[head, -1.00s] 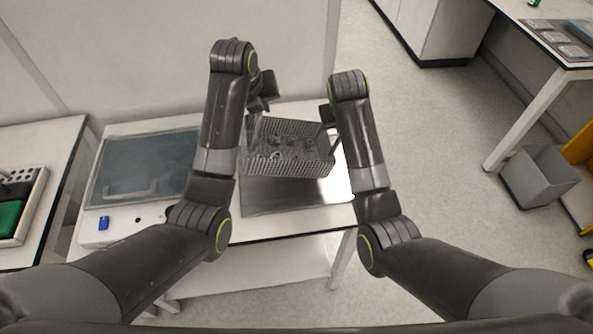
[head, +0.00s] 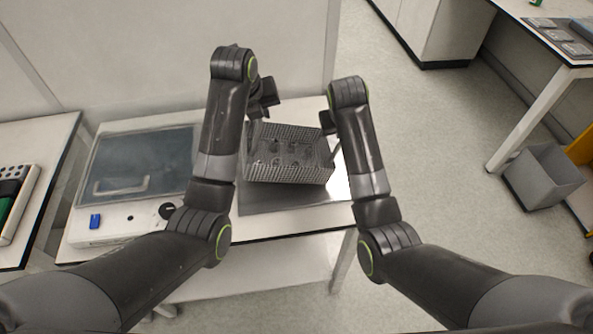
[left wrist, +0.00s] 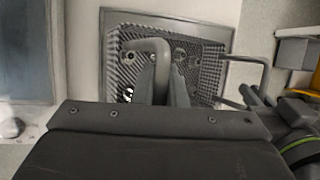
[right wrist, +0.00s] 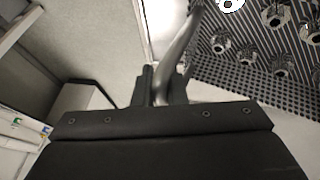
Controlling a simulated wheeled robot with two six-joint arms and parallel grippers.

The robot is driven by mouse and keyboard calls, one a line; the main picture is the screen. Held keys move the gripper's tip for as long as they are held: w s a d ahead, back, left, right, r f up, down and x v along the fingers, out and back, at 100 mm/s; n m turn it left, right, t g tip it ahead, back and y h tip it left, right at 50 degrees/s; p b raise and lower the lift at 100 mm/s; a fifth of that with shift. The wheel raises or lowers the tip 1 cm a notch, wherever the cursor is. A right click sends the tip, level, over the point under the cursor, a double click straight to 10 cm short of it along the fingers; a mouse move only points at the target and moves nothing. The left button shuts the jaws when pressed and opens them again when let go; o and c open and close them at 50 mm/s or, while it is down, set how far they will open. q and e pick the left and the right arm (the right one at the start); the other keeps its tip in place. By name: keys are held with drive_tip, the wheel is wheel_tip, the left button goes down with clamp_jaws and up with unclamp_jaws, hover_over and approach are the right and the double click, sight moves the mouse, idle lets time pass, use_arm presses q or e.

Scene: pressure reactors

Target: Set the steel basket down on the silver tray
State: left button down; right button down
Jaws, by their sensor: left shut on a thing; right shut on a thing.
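The steel basket (head: 290,174), a grey mesh box with several small round fittings inside, is over the silver tray (head: 290,201) on the white bench. The tray's bare front strip and right side show; I cannot tell whether the basket touches it. My left gripper (head: 257,113) is shut on the basket's left handle (left wrist: 150,46), and the left wrist view shows the bent bar between the fingers (left wrist: 162,84). My right gripper (head: 329,126) is shut on the right handle (right wrist: 177,50). The right wrist view shows the basket mesh (right wrist: 235,78) close by.
A device with a dark glassy lid (head: 140,165) and a blue switch (head: 95,221) stands left of the tray. A wall closes the back of the bench. A grey bin (head: 541,178) stands on the floor at right, with open floor between.

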use_arm(q)
drive_tip(key=shift+w+a+f+b, duration=0.1)
drive_tip(key=shift+a+f+b, duration=0.25)
drive_tip(key=shift+a+f, duration=0.1)
use_arm(e)
drive_tip(key=shift+d+f, duration=0.55)
drive_tip(key=shift+f, duration=0.15)
use_arm(q)
drive_tip(key=c, duration=1.5)
unclamp_jaws()
drive_tip(key=shift+r, duration=0.1)
use_arm(e)
drive_tip(key=c, duration=1.5)
unclamp_jaws()
drive_tip(key=shift+s+a+r, duration=0.1)
drive_tip(key=shift+r, duration=0.05)
use_arm(q)
drive_tip(key=shift+d, duration=0.15)
use_arm(e)
drive_tip(key=shift+a, duration=0.1)
drive_tip(key=shift+r, duration=0.1)
use_arm(q)
wheel_tip(320, 180, up, 10)
drive_tip(key=shift+f, duration=0.1)
use_arm(e)
drive_tip(key=v, duration=0.7)
drive_tip(key=shift+a+r, duration=0.15)
drive_tip(key=shift+r, duration=0.15)
drive_tip(key=shift+s+f, duration=0.1)
drive_tip(key=shift+f, duration=0.05)
